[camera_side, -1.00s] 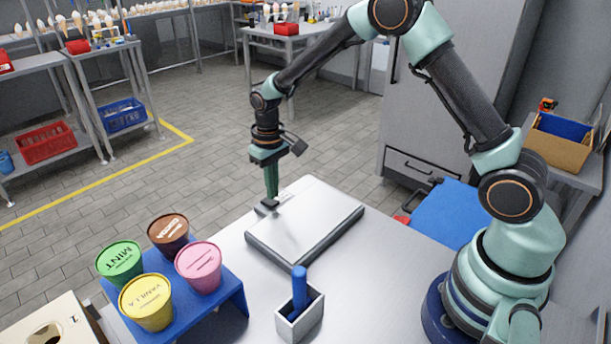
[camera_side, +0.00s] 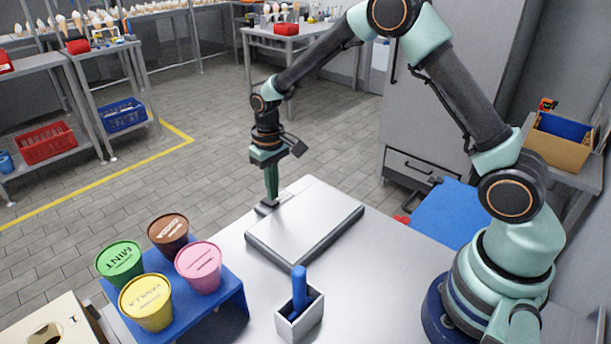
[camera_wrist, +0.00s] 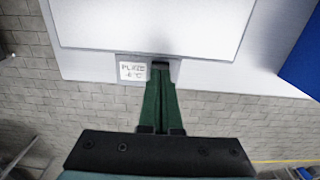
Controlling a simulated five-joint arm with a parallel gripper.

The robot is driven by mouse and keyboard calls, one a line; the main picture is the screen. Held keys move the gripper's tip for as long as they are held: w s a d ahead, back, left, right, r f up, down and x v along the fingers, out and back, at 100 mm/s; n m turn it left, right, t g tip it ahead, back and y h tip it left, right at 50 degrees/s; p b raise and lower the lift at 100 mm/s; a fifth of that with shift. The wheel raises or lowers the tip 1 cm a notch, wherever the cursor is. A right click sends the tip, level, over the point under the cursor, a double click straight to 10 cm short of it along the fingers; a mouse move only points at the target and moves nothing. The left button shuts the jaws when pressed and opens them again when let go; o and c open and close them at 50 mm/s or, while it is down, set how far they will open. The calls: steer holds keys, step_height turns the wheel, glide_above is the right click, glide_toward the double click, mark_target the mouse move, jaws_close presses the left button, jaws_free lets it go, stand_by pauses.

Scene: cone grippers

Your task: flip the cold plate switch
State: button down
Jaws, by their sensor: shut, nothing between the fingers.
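The cold plate (camera_side: 308,221) is a flat, pale metal slab on the steel table; it also fills the top of the wrist view (camera_wrist: 150,25). A small label (camera_wrist: 132,71) reading "PLATE" with a temperature sits by its edge in the wrist view. A small dark switch block (camera_side: 268,206) is at the plate's far left edge. My gripper (camera_side: 271,199) points down with its green fingers shut and empty, the tips at the switch block. In the wrist view the fingertips (camera_wrist: 161,68) cover most of the switch, so its position cannot be told.
A blue rack (camera_side: 232,290) holds several ice cream tubs at the front left. A grey holder (camera_side: 300,318) with a blue-handled tool (camera_side: 299,287) stands in front of the plate. A blue box (camera_side: 440,215) lies to the right. The plate's top is clear.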

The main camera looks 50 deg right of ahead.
mark_target(274, 202)
steer(key=shift+f, duration=0.8)
stand_by(0.4)
steer(key=shift+r, duration=3.5)
steer(key=shift+r, duration=0.1)
steer(key=s+d+r+t, duration=0.1)
steer(key=s+r+t, duration=0.1)
steer(key=s+r, duration=0.65)
steer(key=s+d+r+t, duration=0.1)
steer(key=s+r+t, duration=0.2)
steer(key=s+r, duration=0.3)
steer(key=shift+s+d+r+t, duration=0.15)
steer(key=shift+s+d+t, duration=0.2)
steer(key=shift+s, duration=1.65)
